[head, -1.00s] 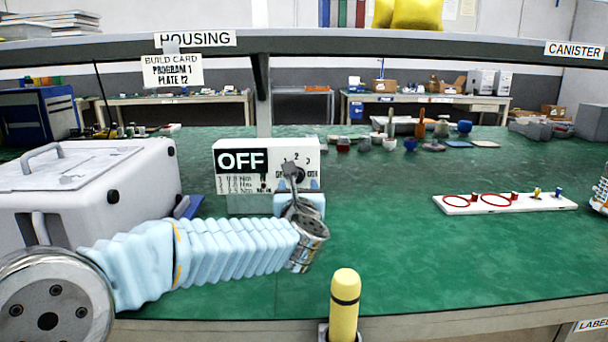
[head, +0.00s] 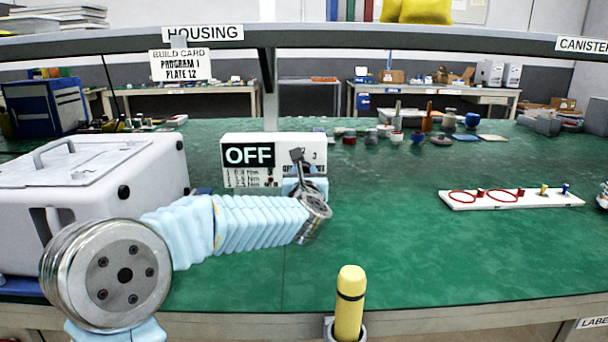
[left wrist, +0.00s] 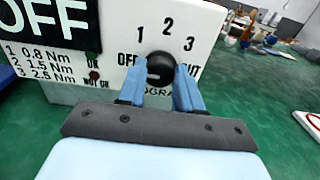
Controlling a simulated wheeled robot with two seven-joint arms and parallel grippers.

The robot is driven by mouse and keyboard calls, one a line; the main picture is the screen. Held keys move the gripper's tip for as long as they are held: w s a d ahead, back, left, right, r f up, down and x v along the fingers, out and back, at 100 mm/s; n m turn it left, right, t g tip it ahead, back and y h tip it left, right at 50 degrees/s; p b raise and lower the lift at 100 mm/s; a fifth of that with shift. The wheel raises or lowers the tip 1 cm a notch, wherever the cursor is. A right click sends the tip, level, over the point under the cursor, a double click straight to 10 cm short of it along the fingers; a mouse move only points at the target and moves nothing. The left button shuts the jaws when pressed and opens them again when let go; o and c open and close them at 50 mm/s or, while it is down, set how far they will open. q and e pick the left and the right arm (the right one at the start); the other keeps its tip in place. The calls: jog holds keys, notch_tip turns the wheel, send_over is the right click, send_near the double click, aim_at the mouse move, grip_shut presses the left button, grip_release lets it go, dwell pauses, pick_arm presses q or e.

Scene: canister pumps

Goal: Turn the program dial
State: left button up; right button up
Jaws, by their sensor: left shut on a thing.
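The white box (head: 285,139) stands on the green bench, and its black display (head: 248,155) reads OFF. Its black program dial (left wrist: 160,66) shows in the left wrist view, below the numbers 1, 2 and 3, with OFF printed at its left. A pale mark shows on the dial's lower face. My left gripper (left wrist: 159,78) is shut on the dial, with one blue finger at each side. In the head view my left gripper (head: 299,160) is at the box's right part and hides the dial. My right gripper is in neither view.
A large pale case (head: 80,185) stands left, close to my left arm. A yellow flask (head: 350,290) stands at the bench's front edge. A white board with red rings (head: 512,198) lies right. Small parts stand behind the box.

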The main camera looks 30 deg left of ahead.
pick_arm(q)
jog(key=shift+m, duration=0.3)
jog(key=shift+c, duration=0.4)
jog(key=shift+d+f+m+b, duration=0.1)
jog(key=shift+m+b, duration=0.5)
jog(key=shift+m, duration=1.4)
jog(key=shift+d+m+b, duration=0.1)
jog(key=shift+m+b, duration=0.5)
jog(key=shift+m, duration=1.7)
jog(key=o, duration=1)
jog(key=shift+o, duration=0.2)
